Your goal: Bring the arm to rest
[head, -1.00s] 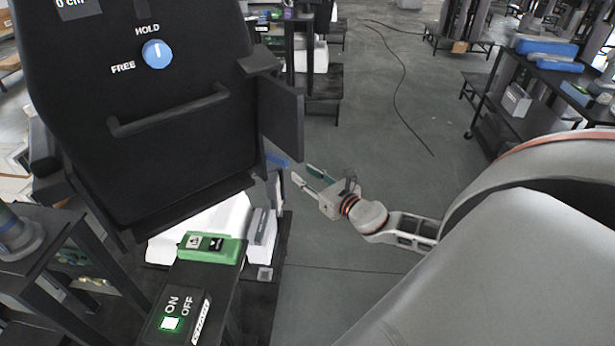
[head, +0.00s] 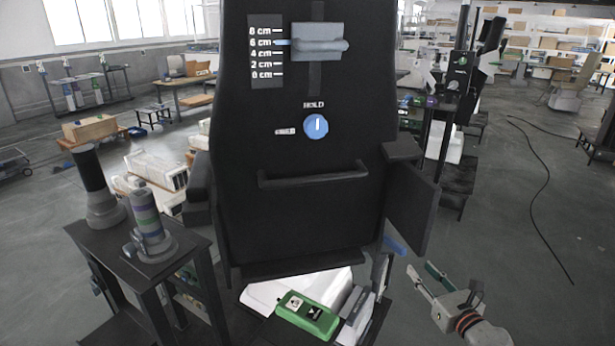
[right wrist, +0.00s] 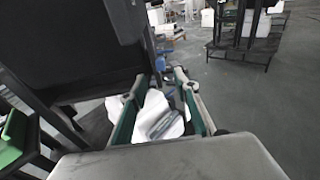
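My right gripper (head: 432,284) is at the lower right of the head view, to the right of the black lift column (head: 300,215). Its two fingers are apart with nothing between them. The fingers also show in the right wrist view (right wrist: 155,95), open, with a white and grey object behind them. The column carries a blue knob (head: 316,126) with its mark upright under HOLD, a black handle bar (head: 314,175), and a grey slider (head: 319,42) beside a scale, with a blue pointer near 6 cm. My left gripper is not in view.
A black side panel (head: 411,212) juts from the column towards my right gripper. A green two-button box (head: 307,315) sits below the column. A dark stand (head: 160,262) with grey cylinders is at the left. Open grey floor (head: 510,220) lies to the right.

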